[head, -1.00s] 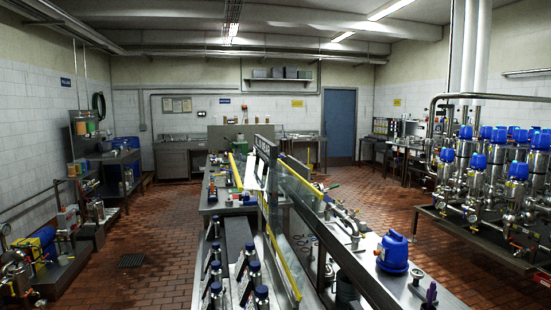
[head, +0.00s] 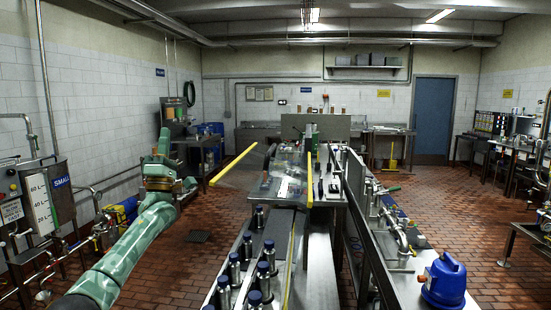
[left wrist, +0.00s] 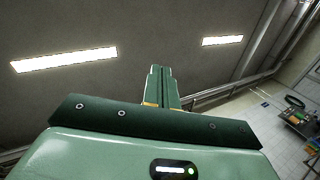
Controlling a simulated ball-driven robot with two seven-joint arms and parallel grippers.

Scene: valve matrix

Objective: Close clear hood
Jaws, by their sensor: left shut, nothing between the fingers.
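The clear hood has see-through panels with yellow edges over the far part of the central line. One yellow edge (head: 233,165) sticks out slantwise to the left, and another yellow edge (head: 309,180) stands to its right. The glass is faint, so I cannot tell its exact angle. My left gripper (head: 163,133) is raised at the left of the hood, pointing up, apart from it and empty. In the left wrist view its fingers (left wrist: 160,72) are together against the ceiling; the hood is not in that view. My right gripper is not in view.
Several blue-capped bottles (head: 264,270) stand on the line below the hood. A tank panel (head: 45,198) and pipes line the left wall. The brick floor (head: 165,262) between the line and the left wall is mostly open.

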